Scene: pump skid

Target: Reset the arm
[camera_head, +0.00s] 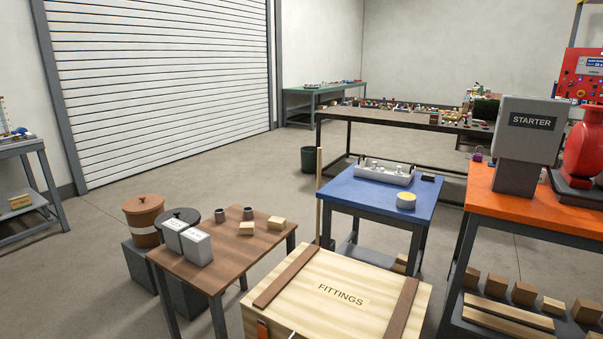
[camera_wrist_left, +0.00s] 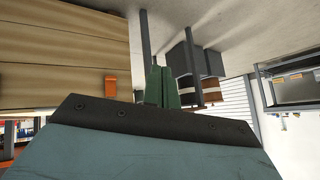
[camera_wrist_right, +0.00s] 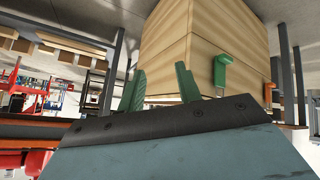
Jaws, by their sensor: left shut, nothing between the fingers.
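Neither of my arms nor grippers shows in the head view. In the left wrist view my left gripper (camera_wrist_left: 161,84) has its two green fingers together, with nothing between them. In the right wrist view my right gripper (camera_wrist_right: 160,88) has its green fingers apart, with no object seen held between them. The wooden FITTINGS crate (camera_head: 362,274) stands at the bottom middle of the head view, lid closed. It also fills the upper left of the left wrist view (camera_wrist_left: 60,50), beside the left gripper, and lies beyond the right gripper in the right wrist view (camera_wrist_right: 200,45).
A brown table (camera_head: 228,264) with two white boxes stands left of the crate. A blue table (camera_head: 352,192) with a white tray is behind it. An orange bench (camera_head: 522,205) carries the grey STARTER box (camera_head: 527,130) at right. Open floor lies at the left middle.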

